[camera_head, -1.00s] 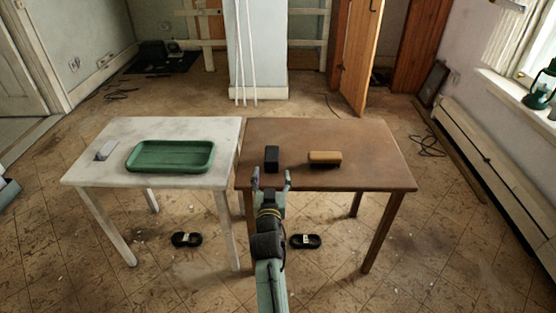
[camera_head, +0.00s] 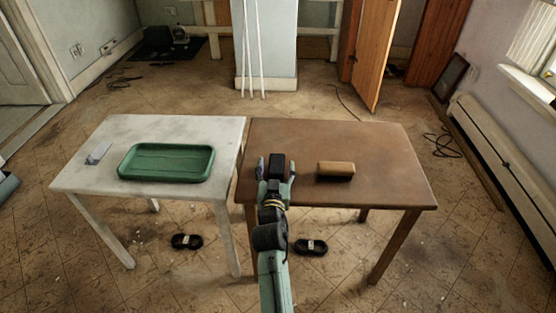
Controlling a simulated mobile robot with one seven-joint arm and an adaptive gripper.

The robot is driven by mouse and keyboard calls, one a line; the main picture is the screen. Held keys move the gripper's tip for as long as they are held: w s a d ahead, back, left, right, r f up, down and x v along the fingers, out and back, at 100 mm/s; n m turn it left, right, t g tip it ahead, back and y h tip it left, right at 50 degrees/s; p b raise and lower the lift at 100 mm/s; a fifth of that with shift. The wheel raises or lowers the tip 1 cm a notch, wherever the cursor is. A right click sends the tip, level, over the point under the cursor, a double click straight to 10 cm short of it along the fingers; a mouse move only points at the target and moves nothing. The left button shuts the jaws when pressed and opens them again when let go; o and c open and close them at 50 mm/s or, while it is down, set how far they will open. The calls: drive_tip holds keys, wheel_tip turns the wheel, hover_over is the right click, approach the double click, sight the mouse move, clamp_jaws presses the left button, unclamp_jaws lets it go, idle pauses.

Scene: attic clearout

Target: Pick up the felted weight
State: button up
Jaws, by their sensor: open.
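A small black block (camera_head: 277,165) stands on the brown table (camera_head: 385,150) near its left edge. A tan block with a dark underside (camera_head: 336,171) lies to its right. I cannot tell from its look alone which of the two is the felted weight. My gripper (camera_head: 276,162) is open, with one finger to the left and one to the right of the black block. The gripper hides the block's lower part, and I cannot tell whether the fingers touch it.
A white table (camera_head: 190,127) adjoins on the left, with a green tray (camera_head: 166,177) and a small grey object (camera_head: 98,153) on it. Two dark coiled items (camera_head: 187,241) (camera_head: 311,247) lie on the floor. The brown table's right side is clear.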

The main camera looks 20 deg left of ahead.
drive_tip(key=shift+w+a, duration=0.1)
drive_tip(key=shift+w, duration=0.3)
drive_tip(key=shift+s+r, duration=0.1)
drive_tip(key=shift+s, duration=0.05)
drive_tip(key=shift+c, duration=0.2)
clamp_jaws()
idle(0.4)
drive_tip(key=shift+r, duration=0.15)
